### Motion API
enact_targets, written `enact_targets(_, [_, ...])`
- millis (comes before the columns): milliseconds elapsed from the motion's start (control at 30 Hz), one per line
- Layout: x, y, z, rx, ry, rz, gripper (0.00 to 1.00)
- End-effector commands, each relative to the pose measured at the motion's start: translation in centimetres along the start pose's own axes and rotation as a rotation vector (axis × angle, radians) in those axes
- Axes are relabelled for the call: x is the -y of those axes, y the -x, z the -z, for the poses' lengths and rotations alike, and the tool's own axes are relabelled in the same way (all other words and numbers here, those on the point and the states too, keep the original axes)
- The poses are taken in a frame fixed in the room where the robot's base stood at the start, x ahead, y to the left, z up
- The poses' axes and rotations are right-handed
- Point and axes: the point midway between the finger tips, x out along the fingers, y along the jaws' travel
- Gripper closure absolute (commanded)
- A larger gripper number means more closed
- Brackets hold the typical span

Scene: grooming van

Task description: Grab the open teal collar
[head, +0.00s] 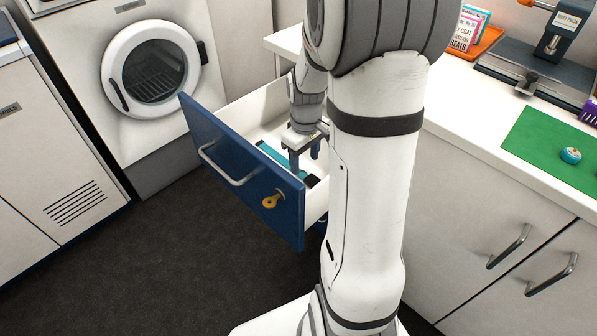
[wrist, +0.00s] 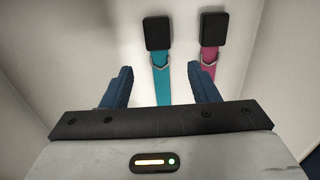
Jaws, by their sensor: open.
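The teal collar (wrist: 162,85) lies as a straight strap on the white floor of the open drawer, with a metal ring and a black box at its far end. It also shows in the head view (head: 268,157), partly behind the drawer front. My gripper (wrist: 160,72) is open and empty, with one blue finger on each side of the teal strap. In the head view my gripper (head: 304,158) points down into the drawer. My gripper's body hides the near end of the strap. I cannot tell how high the fingertips are above it.
A pink collar (wrist: 209,56) with its own black box lies close to the right of the teal one, by my right finger. The blue-fronted drawer (head: 225,140) has walls around my gripper. A counter (head: 470,120) stands at right.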

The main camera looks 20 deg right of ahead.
Motion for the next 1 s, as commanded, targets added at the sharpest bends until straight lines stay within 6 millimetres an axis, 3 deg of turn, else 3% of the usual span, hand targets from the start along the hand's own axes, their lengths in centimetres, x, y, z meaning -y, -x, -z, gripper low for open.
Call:
enact_targets(300, [-0.1,-4.5,-1.0,0.001,-0.002,0.001,0.45])
enact_targets(533, [-0.1,-4.5,-0.9,-0.001,-0.002,0.0,0.45])
enact_targets(1000, [-0.2,-4.5,-1.0,-0.001,-0.003,0.0,0.83])
